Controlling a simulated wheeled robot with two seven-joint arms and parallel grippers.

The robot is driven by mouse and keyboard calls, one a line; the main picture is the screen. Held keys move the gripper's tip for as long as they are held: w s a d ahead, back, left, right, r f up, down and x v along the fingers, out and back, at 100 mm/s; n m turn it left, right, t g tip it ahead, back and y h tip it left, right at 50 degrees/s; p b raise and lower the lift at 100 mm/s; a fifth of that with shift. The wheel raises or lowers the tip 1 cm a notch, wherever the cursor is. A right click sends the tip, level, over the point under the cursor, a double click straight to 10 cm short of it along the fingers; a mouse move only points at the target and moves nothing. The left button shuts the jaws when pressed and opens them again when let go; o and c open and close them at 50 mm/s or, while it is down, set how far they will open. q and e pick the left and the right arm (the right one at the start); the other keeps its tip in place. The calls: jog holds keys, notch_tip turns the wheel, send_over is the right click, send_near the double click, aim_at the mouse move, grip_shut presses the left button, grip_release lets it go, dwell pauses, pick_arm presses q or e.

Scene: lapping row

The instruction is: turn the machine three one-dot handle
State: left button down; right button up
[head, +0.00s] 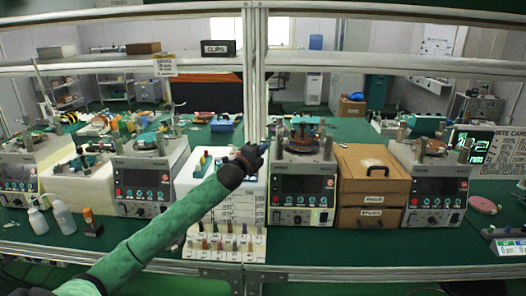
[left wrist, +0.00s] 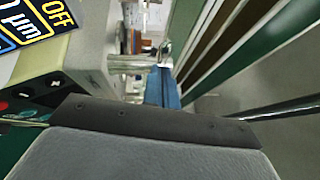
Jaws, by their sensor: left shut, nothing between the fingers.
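In the left wrist view the blue fingertips (left wrist: 164,88) are close together beside a shiny metal rod (left wrist: 128,62) by the machine's grey side (left wrist: 92,58). I cannot tell whether they touch. The one-dot marking does not show, so I cannot tell which part is that handle. My right gripper is not in view.
A wooden drawer box (head: 372,178) stands right of this machine. An upright metal post (head: 255,70) rises just behind my gripper. Other machines stand at left (head: 145,188) and right (head: 432,185).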

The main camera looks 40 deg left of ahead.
pick_arm(q)
jog(key=shift+w+a, duration=0.25)
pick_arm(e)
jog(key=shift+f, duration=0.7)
